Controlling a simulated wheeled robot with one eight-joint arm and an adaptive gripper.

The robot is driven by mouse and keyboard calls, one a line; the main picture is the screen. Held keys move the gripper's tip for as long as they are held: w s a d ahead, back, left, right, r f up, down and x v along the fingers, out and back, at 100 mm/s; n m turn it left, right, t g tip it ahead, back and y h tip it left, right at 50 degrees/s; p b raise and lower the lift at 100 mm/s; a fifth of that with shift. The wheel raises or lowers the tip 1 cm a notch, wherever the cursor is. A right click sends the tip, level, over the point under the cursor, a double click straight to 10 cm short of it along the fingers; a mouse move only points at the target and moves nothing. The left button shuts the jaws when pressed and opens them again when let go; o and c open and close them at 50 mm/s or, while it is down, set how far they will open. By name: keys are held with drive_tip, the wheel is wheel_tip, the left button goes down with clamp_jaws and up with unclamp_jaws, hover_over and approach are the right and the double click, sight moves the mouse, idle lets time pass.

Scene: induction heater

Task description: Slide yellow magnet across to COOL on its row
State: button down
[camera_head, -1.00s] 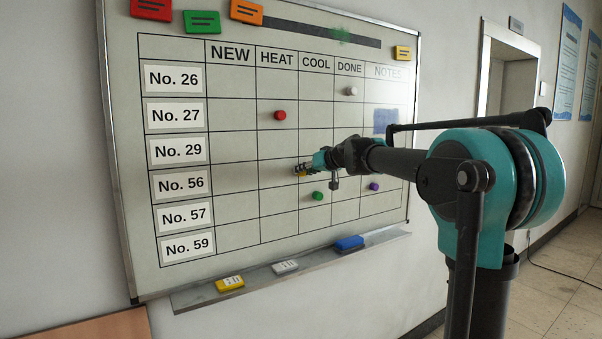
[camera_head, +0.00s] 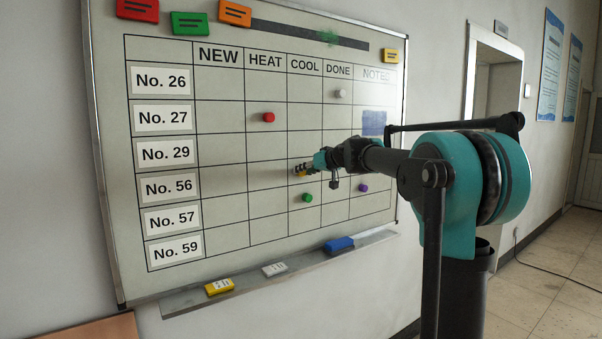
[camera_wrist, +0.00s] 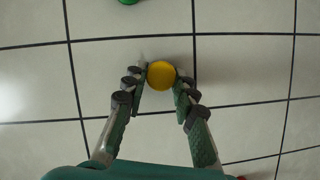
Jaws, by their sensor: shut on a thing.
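The yellow magnet (camera_wrist: 161,75) sits between my fingertips against the whiteboard. In the wrist view, which is turned upside down relative to the board, it lies inside a cell, nearer the HEAT/COOL line. That cell is in the No. 56 row and the COOL column, just above the green magnet (camera_head: 307,197). My gripper (camera_head: 303,170) is shut on the yellow magnet; its two fingers (camera_wrist: 160,82) flank it in the wrist view. In the head view my gripper partly hides the magnet. The COOL heading (camera_head: 304,65) is above.
A red magnet (camera_head: 268,118) is in HEAT, row No. 27. A white magnet (camera_head: 341,93) is in DONE, row No. 26. A purple magnet (camera_head: 363,188) is to the right of my gripper. A tray (camera_head: 180,303) runs below the board.

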drive_tip(key=shift+w+d, duration=0.45)
drive_tip(key=shift+d, duration=0.2)
drive_tip(key=shift+w+d, duration=0.45)
drive_tip(key=shift+d, duration=0.15)
drive_tip(key=c, duration=1.1)
unclamp_jaws()
drive_tip(key=shift+c, duration=0.2)
drive_tip(key=v, duration=1.2)
drive_tip(key=s+d+f+m+g+h, duration=0.1)
drive_tip(key=s+f, duration=0.5)
drive_tip(key=f, duration=0.4)
drive_tip(key=s+f+g+h, duration=0.2)
drive_tip(key=s+f, duration=0.5)
drive_tip(key=f, duration=0.3)
drive_tip(key=s+d+f+m+g+h, duration=0.1)
drive_tip(key=s+f, duration=0.5)
drive_tip(key=f, duration=0.4)
drive_tip(key=s+d+f+m+g+h, duration=0.1)
drive_tip(key=s+d+f+h, duration=0.1)
drive_tip(key=s+f, duration=0.7)
drive_tip(key=s+d+f+m+g+h, duration=0.1)
drive_tip(key=s+d+f+h, duration=0.1)
drive_tip(key=s+d+f, duration=0.3)
drive_tip(key=s+f, duration=0.4)
drive_tip(key=s, duration=0.1)
drive_tip(key=shift+s+m+h, duration=0.4)
